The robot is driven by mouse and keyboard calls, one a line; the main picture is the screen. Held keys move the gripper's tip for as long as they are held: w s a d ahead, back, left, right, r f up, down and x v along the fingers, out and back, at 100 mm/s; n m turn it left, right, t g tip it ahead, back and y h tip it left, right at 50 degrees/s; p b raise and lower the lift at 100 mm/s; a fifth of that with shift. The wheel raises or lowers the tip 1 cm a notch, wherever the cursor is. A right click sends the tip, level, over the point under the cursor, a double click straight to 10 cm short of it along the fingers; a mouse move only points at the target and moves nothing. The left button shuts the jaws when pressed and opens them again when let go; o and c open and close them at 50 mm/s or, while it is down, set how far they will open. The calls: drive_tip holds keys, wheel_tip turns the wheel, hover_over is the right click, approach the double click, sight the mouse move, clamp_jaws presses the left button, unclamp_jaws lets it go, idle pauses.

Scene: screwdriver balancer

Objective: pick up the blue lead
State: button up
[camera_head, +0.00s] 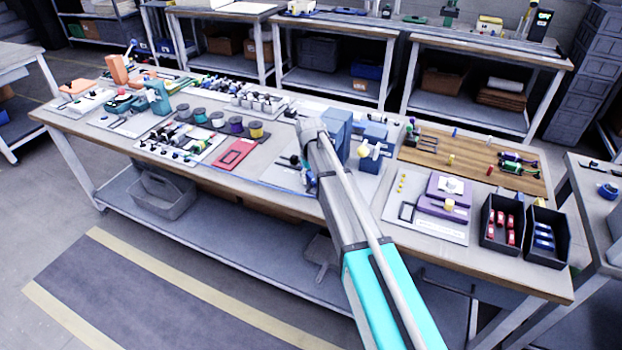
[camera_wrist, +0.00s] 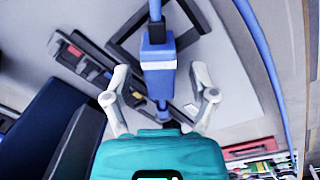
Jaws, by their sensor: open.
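The blue lead (camera_wrist: 158,78) shows in the wrist view as a blue plug-like body with a pale band, a black collar and a blue cable running up out of frame. A thin blue cable (camera_wrist: 262,55) curves down the right side; I cannot tell if it joins the same plug. In the head view a thin blue line (camera_head: 278,186) runs along the table's front edge. My gripper (camera_wrist: 160,71) is open, with one finger on each side of the blue body, and no clear contact shows. In the head view my arm hides most of this spot.
A dark blue block (camera_wrist: 55,135) stands close on the left in the wrist view. A dark square frame (camera_wrist: 195,18) lies behind the plug. On the table, a red tray (camera_head: 235,154) lies to the left, and purple blocks (camera_head: 445,195) and black bins (camera_head: 545,235) stand to the right.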

idle(0.3)
clamp_jaws()
drive_tip(key=shift+r, duration=0.1)
idle(0.4)
wheel_tip(320, 180, up, 2)
drive_tip(key=p, duration=0.2)
drive_tip(key=shift+r+p, duration=0.2)
drive_tip(key=shift+p, duration=0.15)
drive_tip(key=s+d+r+p, duration=0.4)
drive_tip(key=s+r+p, duration=0.6)
drive_tip(key=s, duration=0.3)
drive_tip(key=shift+s+r, duration=0.2)
drive_tip(key=shift+w, duration=0.1)
